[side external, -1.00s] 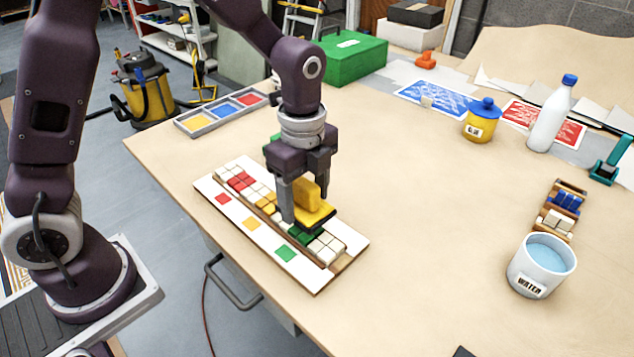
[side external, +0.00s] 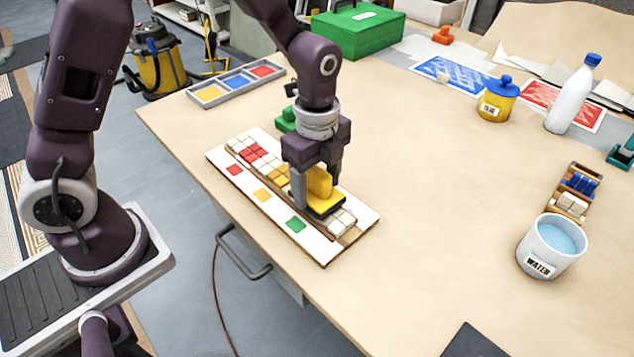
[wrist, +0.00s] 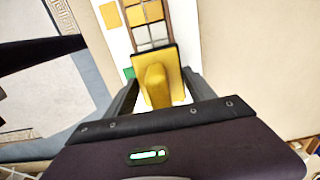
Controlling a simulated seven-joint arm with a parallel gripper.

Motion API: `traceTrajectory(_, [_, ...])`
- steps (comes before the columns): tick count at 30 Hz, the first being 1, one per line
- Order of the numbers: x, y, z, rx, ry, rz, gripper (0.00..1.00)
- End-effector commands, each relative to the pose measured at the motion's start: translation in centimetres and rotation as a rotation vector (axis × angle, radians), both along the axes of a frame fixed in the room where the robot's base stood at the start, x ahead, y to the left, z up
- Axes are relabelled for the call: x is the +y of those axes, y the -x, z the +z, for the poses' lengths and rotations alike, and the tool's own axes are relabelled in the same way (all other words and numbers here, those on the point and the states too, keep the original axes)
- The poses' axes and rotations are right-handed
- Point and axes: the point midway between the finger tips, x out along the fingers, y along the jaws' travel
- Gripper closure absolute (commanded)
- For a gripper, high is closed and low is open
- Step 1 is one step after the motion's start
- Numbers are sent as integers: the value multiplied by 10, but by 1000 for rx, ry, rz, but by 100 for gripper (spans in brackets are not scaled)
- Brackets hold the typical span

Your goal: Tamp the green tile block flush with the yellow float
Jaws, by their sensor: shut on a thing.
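The yellow float (side external: 319,183) has an upright yellow handle and a flat plate with a dark underside. My gripper (side external: 318,190) is shut on its handle; the float also shows between the fingers in the wrist view (wrist: 156,84). The plate is over the green part of the tile strip on the white mosaic panel (side external: 335,252). The green tile block is hidden under the plate, so I cannot tell whether it sits flush or is touched. The green colour mark (side external: 295,225) on the panel lies beside it.
Red tiles (side external: 253,153), yellow tiles (side external: 279,174) and white tiles (side external: 341,221) fill other parts of the strip. A colour tray (side external: 236,84) and green box (side external: 345,32) stand behind. A water pot (side external: 551,247) and tile rack (side external: 572,192) are at right. The table between is clear.

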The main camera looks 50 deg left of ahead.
Motion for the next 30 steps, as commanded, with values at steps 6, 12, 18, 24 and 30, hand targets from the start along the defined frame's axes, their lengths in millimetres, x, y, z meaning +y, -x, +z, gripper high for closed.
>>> traceTrajectory(6, [0, 0, -1, 0, 0, 0, 69])
traceTrajectory(12, [0, 0, -4, 1, 0, 0, 69])
traceTrajectory(18, [0, 0, -6, 0, 0, 0, 69])
traceTrajectory(24, [0, 0, -9, 0, 0, 0, 69])
traceTrajectory(30, [0, 0, -11, 1, -1, 0, 69])
